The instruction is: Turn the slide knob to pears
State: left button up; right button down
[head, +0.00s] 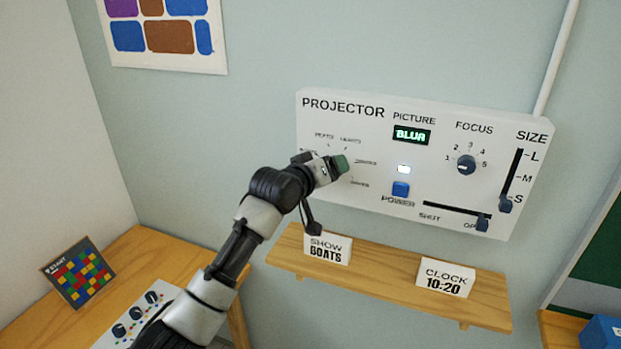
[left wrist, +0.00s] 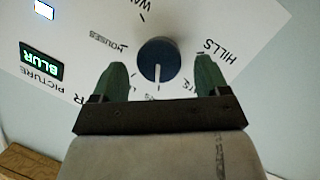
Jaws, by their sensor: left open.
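The slide knob (left wrist: 159,60) is round and dark blue, with a white pointer line toward the bottom of the left wrist view. The pointer faces partly hidden lettering that I cannot read fully. HOUSES (left wrist: 108,47) stands to the knob's left and HILLS (left wrist: 221,47) to its right; I cannot make out PEARS clearly. My left gripper (left wrist: 161,64) is open, one finger either side of the knob; contact cannot be told. In the head view my left gripper (head: 338,165) is at the projector panel (head: 385,160) and hides the knob. My right gripper is not in view.
The picture display (head: 411,134) reads BLUR. A focus knob (head: 466,165), blue power button (head: 401,189), size slider (head: 506,203) and shut/open slider (head: 483,222) are on the panel.

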pick_arm(q)
jog(key=b+v, duration=0.2)
jog(key=v, duration=0.7)
jog(key=shift+b, duration=0.35)
jog(key=shift+s, duration=0.1)
